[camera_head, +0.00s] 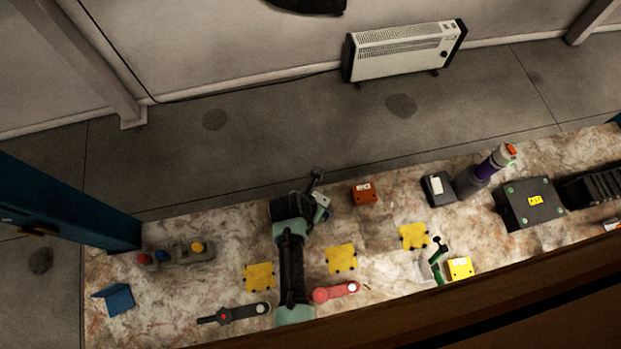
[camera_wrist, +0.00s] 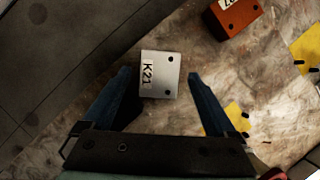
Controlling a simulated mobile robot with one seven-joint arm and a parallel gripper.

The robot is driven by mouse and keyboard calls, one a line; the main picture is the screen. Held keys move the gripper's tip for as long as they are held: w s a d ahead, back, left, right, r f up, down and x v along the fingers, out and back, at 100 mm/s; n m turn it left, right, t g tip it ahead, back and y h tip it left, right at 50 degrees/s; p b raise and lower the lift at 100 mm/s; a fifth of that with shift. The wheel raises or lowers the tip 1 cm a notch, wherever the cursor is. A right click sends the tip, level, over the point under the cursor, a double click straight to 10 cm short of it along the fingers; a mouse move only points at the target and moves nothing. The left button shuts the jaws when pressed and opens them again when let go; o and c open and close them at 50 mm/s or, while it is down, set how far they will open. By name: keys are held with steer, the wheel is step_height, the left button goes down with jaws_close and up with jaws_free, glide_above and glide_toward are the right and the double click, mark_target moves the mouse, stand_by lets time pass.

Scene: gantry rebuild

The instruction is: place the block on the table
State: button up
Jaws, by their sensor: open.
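A light grey block (camera_wrist: 160,75) labelled K21 lies between the two fingers of my gripper (camera_wrist: 158,76) in the wrist view, with a gap on each side. My gripper (camera_head: 319,185) is open near the table's back edge in the head view. The block shows there as a small pale patch (camera_head: 322,200), partly hidden by the gripper. The speckled stone-like table (camera_head: 220,222) runs across the head view, and its bare top also shows in the wrist view (camera_wrist: 215,60). The block overlaps the table edge in the wrist view; whether it touches the top is unclear.
An orange block (camera_head: 364,193) stands right of my gripper. Yellow mats (camera_head: 341,258) lie along the table. A red-ended lever (camera_head: 335,291) and a dark lever (camera_head: 235,313) lie near the front. A dark box (camera_head: 530,203) stands at right. Floor drops away behind the back edge.

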steer(key=v, duration=1.2)
steer(key=w+a+r+m+t+y, duration=0.2)
steer(key=w+r+m+t, duration=0.4)
steer(key=w+r, duration=0.75)
steer(key=w+r+m+t, duration=0.2)
steer(key=r+m, duration=0.1)
steer(key=r, duration=0.5)
steer(key=w+d+r+m+t, duration=0.15)
steer(key=r+m, duration=0.25)
steer(key=r, duration=0.5)
steer(key=w+r+m+t, duration=0.2)
steer(key=r+m+t, duration=0.1)
steer(key=r, duration=0.5)
steer(key=s+d+r+m+t, duration=0.1)
steer(key=s+r+m+t, duration=0.2)
steer(key=r, duration=0.8)
steer(key=s+d+r+m+t, duration=0.2)
steer(key=s+r+m+t, duration=0.2)
steer(key=r, duration=0.8)
steer(key=s+d+r+m+t, duration=0.1)
steer(key=s+r+m+t, duration=0.3)
steer(key=s+r+m, duration=0.3)
step_height(320, 180, up, 5)
steer(key=shift+s+d+f+m+p, duration=0.2)
steer(key=shift+s+m+p, duration=0.15)
steer(key=shift+s, duration=0.45)
steer(key=shift+a, duration=0.1)
